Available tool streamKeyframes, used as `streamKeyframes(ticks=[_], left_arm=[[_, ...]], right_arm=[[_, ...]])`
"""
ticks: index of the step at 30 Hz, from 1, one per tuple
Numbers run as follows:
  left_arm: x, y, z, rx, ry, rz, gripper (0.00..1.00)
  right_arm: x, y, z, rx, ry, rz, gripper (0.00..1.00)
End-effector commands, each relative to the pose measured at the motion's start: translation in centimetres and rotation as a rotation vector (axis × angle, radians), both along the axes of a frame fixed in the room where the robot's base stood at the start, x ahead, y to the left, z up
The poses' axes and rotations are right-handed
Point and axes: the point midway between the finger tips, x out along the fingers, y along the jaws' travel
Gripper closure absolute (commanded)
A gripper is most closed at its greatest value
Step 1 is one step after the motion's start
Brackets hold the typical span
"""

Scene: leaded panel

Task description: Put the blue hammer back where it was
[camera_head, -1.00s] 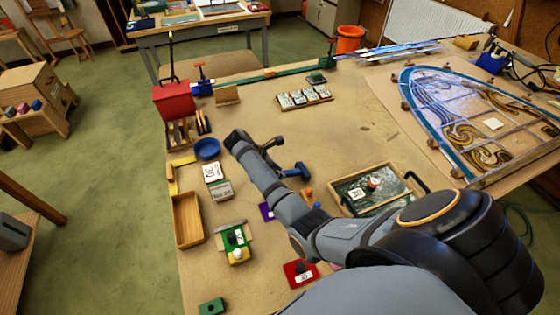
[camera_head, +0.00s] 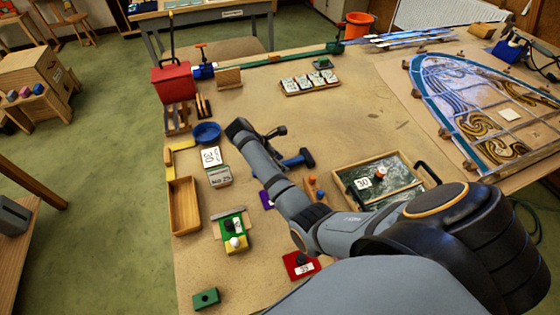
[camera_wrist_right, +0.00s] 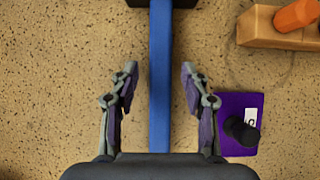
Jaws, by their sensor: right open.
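The blue hammer (camera_head: 299,159) lies on the bench, partly hidden behind my right arm in the head view. In the right wrist view its blue handle (camera_wrist_right: 160,60) runs up the middle, with a dark end at the top edge. My right gripper (camera_wrist_right: 158,75) is open, with one finger on each side of the handle and a gap on both sides. In the head view my right arm hides its fingers. My left gripper is not in view.
Beside the hammer are a purple block (camera_wrist_right: 240,118) with a black knob and a wooden block (camera_wrist_right: 262,30) with an orange peg. A framed tray (camera_head: 345,176), a blue bowl (camera_head: 207,133) and a red box (camera_head: 174,84) stand around. Bare bench lies beyond the hammer.

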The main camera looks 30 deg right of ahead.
Motion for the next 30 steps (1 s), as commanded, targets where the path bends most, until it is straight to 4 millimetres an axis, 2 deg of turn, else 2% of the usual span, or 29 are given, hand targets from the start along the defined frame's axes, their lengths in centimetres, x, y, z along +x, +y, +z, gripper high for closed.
streamKeyframes(ticks=[4, 8, 9, 14, 15, 19, 23, 30], left_arm=[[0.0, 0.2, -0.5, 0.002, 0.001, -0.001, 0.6], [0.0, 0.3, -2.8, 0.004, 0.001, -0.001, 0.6], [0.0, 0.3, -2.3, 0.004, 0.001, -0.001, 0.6], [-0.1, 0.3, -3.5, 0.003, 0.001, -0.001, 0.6], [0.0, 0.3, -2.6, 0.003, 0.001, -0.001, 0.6], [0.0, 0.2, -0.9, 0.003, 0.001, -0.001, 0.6], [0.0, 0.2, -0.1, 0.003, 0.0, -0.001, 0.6], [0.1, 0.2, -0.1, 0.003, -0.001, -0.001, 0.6]], right_arm=[[0.1, 0.0, -0.2, -0.001, -0.002, 0.0, 0.53], [0.1, 0.0, -1.3, -0.001, -0.004, 0.0, 0.53], [0.4, 0.6, 0.3, 0.0, -0.008, 0.001, 0.53], [0.5, 3.2, 3.5, 0.002, -0.007, 0.001, 0.53], [0.5, 3.7, 5.0, 0.002, -0.005, 0.002, 0.53], [0.8, 5.0, 7.6, 0.001, -0.001, 0.001, 0.53], [0.9, 5.6, 8.4, -0.002, -0.001, 0.0, 0.53], [1.0, 5.8, 8.4, -0.001, -0.002, 0.0, 0.53]])
